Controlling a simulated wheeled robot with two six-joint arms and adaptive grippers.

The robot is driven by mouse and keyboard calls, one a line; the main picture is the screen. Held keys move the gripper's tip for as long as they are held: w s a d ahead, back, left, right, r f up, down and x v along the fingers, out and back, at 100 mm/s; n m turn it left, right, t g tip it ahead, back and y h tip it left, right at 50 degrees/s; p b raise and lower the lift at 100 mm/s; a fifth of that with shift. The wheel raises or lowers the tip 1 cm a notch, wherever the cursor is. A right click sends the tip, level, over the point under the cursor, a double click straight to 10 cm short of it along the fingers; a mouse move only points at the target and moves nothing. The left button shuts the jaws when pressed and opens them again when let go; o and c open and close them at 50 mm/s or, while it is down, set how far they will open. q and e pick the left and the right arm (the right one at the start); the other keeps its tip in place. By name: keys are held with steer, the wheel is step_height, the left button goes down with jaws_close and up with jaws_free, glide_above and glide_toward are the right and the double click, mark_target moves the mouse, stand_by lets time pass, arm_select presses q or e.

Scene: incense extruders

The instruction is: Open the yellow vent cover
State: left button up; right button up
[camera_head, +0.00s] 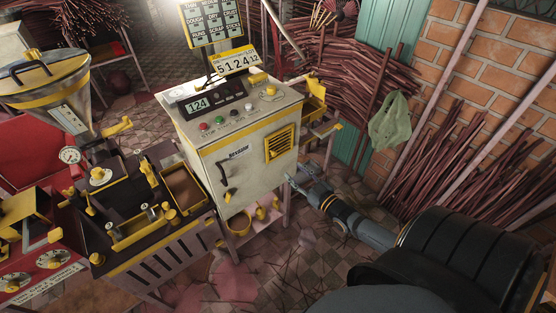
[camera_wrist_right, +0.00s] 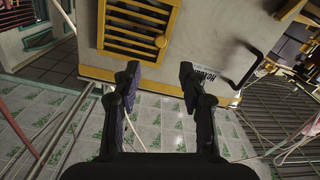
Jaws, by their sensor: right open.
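The yellow vent cover (camera_head: 281,143) is a slatted square panel on the front of the cream control cabinet (camera_head: 215,162), at its right side. It looks shut, flat against the cabinet face. In the right wrist view the vent cover (camera_wrist_right: 140,27) is at the top, with a round yellow knob (camera_wrist_right: 161,41) on its edge. My right gripper (camera_head: 291,183) is in front of the cabinet, below the vent cover. In the wrist view its two fingers (camera_wrist_right: 160,75) are apart with nothing between them, and the vent cover lies beyond the tips. My left gripper does not show.
A dark curved handle (camera_head: 225,176) sits on the cabinet front, left of the vent. A workbench with yellow fittings (camera_head: 130,238) stands at the left. Bundles of reddish sticks (camera_head: 345,80) lean at the back right.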

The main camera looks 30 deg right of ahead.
mark_target(275, 155)
steer(key=w+b, duration=0.1)
steer(key=w, duration=0.2)
steer(key=w+b, duration=0.1)
steer(key=w, duration=0.2)
steer(key=w+b, duration=0.1)
steer(key=w, duration=0.2)
steer(key=shift+a, duration=0.4)
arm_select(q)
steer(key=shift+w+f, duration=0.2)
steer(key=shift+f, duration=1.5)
arm_select(e)
steer(key=shift+w, duration=0.65)
jaws_close()
